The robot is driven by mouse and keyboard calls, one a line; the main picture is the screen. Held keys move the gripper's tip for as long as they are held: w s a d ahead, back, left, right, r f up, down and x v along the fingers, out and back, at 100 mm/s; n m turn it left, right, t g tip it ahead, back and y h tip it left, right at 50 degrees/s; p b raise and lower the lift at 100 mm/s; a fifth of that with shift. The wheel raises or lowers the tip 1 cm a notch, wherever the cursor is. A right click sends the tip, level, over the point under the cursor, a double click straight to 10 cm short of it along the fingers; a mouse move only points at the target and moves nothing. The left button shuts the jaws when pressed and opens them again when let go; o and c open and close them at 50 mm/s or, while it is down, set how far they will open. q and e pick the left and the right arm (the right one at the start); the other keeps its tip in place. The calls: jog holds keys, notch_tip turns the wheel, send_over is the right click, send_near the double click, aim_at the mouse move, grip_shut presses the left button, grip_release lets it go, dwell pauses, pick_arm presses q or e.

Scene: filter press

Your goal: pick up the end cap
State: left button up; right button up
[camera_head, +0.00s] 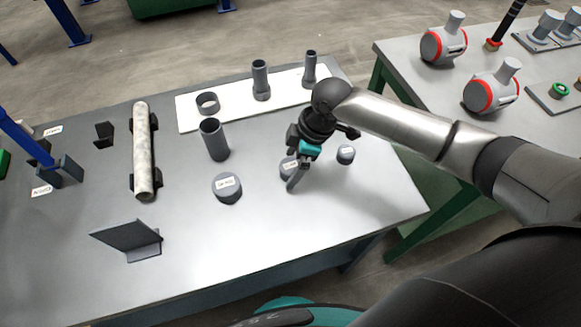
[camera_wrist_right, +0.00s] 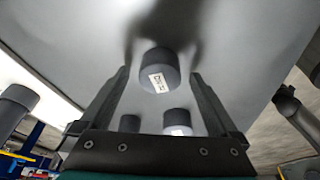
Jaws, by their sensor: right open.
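Dark grey round end caps stand on the grey table in the head view: a large one (camera_head: 227,188) with a white label, a middle one (camera_head: 286,168) partly hidden by my gripper, and a small one (camera_head: 345,154). My right gripper (camera_head: 297,178) is open and points down at the middle cap. In the right wrist view, a labelled cap (camera_wrist_right: 158,72) shows between the open fingers, with no clear contact. Another labelled cap (camera_wrist_right: 177,122) and a dark round piece (camera_wrist_right: 130,124) show lower, between the fingers. My left gripper is not in view.
A dark upright tube (camera_head: 215,140) stands left of the gripper. A white mat (camera_head: 235,110) behind holds a ring and two tubes. A pale cylinder (camera_head: 143,155) and an angled plate (camera_head: 128,238) are at left. Another table (camera_head: 400,55) with red-ringed housings is at right. The table's front is clear.

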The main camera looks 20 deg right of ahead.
jog(key=shift+f, duration=0.1)
jog(key=shift+c, duration=0.4)
jog(key=c, duration=1.3)
jog(key=shift+c, duration=0.4)
jog(key=shift+r, duration=0.2)
